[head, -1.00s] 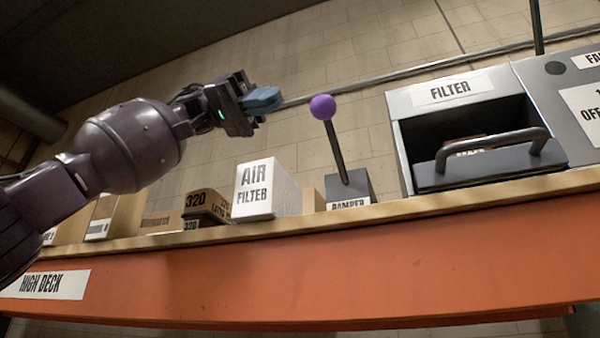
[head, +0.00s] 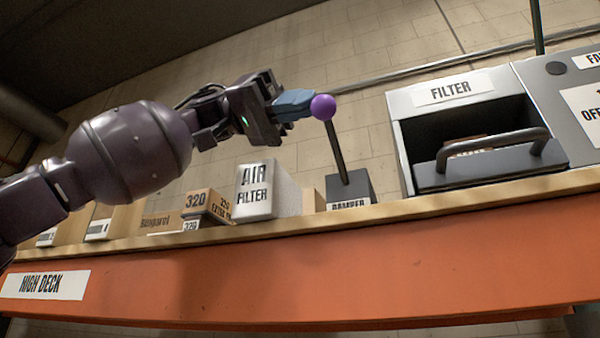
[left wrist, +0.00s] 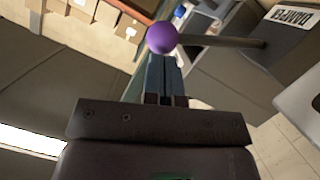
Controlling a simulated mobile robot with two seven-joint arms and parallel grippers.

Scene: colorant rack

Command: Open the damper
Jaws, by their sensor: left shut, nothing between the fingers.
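The damper is a dark grey box (head: 349,190) labelled DAMPER on the high shelf, with a dark lever (head: 336,150) topped by a purple ball knob (head: 323,107). The lever leans a little to the left in the head view. My left gripper (head: 308,104) is shut and empty, its blue fingertips at the left side of the knob. In the left wrist view the purple knob (left wrist: 162,38) appears right at the tips of the closed fingers (left wrist: 163,62). I cannot tell whether they touch. My right gripper is not in view.
A white AIR FILTER box (head: 268,190) and brown cartons (head: 206,204) stand left of the damper. A grey FILTER housing (head: 400,110) with a handled drawer (head: 490,165) stands to its right. The orange shelf beam (head: 300,265) runs along the front.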

